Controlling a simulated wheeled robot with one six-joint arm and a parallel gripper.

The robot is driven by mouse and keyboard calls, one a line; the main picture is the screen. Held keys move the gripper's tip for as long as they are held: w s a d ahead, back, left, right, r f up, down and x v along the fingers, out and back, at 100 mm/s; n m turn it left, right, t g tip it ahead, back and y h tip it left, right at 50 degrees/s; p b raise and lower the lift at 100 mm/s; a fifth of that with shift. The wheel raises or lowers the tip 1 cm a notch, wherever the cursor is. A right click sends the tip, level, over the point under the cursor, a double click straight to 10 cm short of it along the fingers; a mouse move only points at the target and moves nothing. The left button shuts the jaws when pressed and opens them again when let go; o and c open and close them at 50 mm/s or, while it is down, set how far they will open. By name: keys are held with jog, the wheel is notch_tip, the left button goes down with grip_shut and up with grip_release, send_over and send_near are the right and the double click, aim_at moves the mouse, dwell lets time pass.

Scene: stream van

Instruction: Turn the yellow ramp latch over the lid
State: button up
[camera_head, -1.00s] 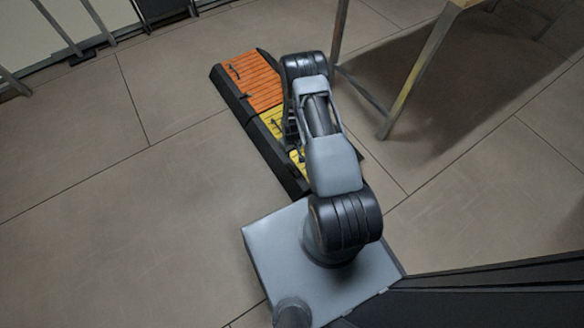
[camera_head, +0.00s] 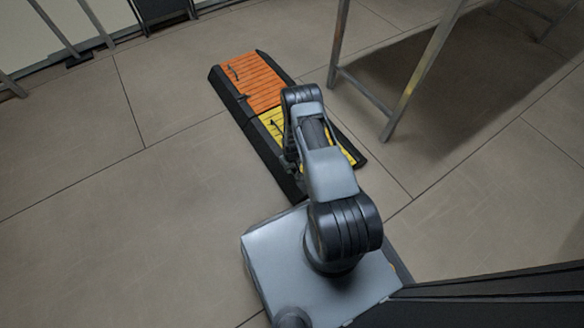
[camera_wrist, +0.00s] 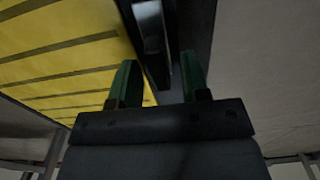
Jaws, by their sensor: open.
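The ramp is a long black-framed unit on the floor in the head view, with a yellow lid (camera_head: 270,121) at its near half. A small dark fitting (camera_head: 274,128) shows on the yellow lid. The yellow lid (camera_wrist: 60,60) fills the left of the wrist view, beside the black frame. A grey and dark bar-like latch (camera_wrist: 152,40) stands out at that border. My gripper (camera_wrist: 160,75) is open, its green-padded fingers on either side of the latch's near end. Contact cannot be told. In the head view my arm hides part of the yellow lid and most of the gripper.
The ramp's far half has an orange lid (camera_head: 256,80) with dark fittings. A metal-legged table (camera_head: 402,100) stands close on the right. Open tiled floor (camera_head: 110,215) lies to the left.

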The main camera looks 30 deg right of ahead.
grip_shut()
dwell(0.4)
jog(key=shift+n, duration=0.4)
jog(key=n+b, duration=0.1)
jog(key=n, duration=0.2)
jog(key=shift+d+f+n+b, duration=0.1)
jog(key=shift+n+b, duration=0.25)
jog(key=shift+n, duration=0.05)
jog(key=n+b, duration=0.1)
jog(key=n, duration=0.3)
jog(key=shift+w+n, duration=0.1)
jog(key=shift+n, duration=0.2)
jog(key=n+b, duration=0.1)
jog(key=n, duration=0.3)
jog(key=shift+w+d, duration=0.1)
jog(key=n+b, duration=0.1)
jog(key=n, duration=0.3)
jog(key=shift+w+n, duration=0.1)
jog(key=shift+n, duration=0.5)
